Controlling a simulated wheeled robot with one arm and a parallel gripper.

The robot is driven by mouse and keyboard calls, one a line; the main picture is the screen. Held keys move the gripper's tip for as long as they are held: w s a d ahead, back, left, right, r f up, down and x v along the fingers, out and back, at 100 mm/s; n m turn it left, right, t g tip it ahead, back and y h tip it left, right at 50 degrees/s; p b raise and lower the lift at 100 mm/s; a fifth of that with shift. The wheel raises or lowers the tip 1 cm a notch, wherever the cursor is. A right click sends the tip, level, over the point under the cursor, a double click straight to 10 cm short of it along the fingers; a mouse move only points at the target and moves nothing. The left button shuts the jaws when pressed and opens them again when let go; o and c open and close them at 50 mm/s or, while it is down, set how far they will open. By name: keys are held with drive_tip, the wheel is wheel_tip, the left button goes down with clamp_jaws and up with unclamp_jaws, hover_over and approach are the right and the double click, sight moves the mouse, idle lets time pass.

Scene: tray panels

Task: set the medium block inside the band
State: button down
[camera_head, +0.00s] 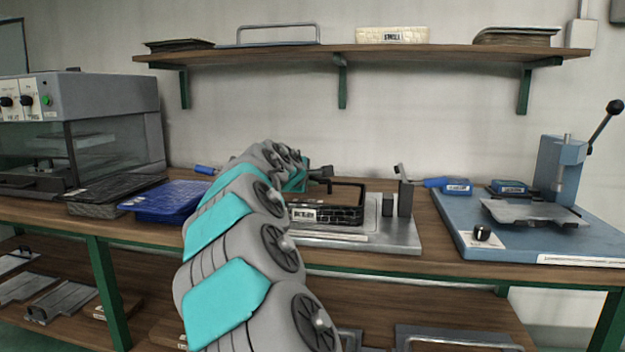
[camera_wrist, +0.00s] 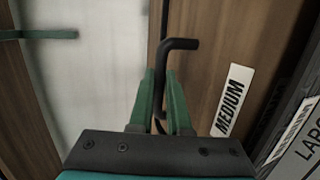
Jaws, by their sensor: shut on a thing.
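My gripper (camera_wrist: 160,85) has green fingers, shut on a black bent rod (camera_wrist: 184,44) in the wrist view. I cannot tell whether the rod is joined to the block. To its right, a brown wooden surface bears a white MEDIUM label (camera_wrist: 231,99); I take it as the medium block. A dark-walled piece with a label starting LARG (camera_wrist: 302,125) lies beyond it. In the head view, a black rectangular band (camera_head: 345,213) with a brown interior sits on a metal plate. My arm hides its left part, and my gripper (camera_head: 300,178) is at its back left.
The metal plate (camera_head: 404,235) has dark upright posts (camera_head: 405,198) right of the band. A blue press (camera_head: 562,170) stands farther right. A blue tray (camera_head: 160,199) and a dark tray (camera_head: 105,193) lie left of my arm. A wall shelf (camera_head: 430,56) hangs above.

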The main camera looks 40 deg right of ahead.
drive_tip(key=shift+r, duration=0.1)
drive_tip(key=c, duration=0.8)
unclamp_jaws()
drive_tip(key=shift+v, duration=3.9)
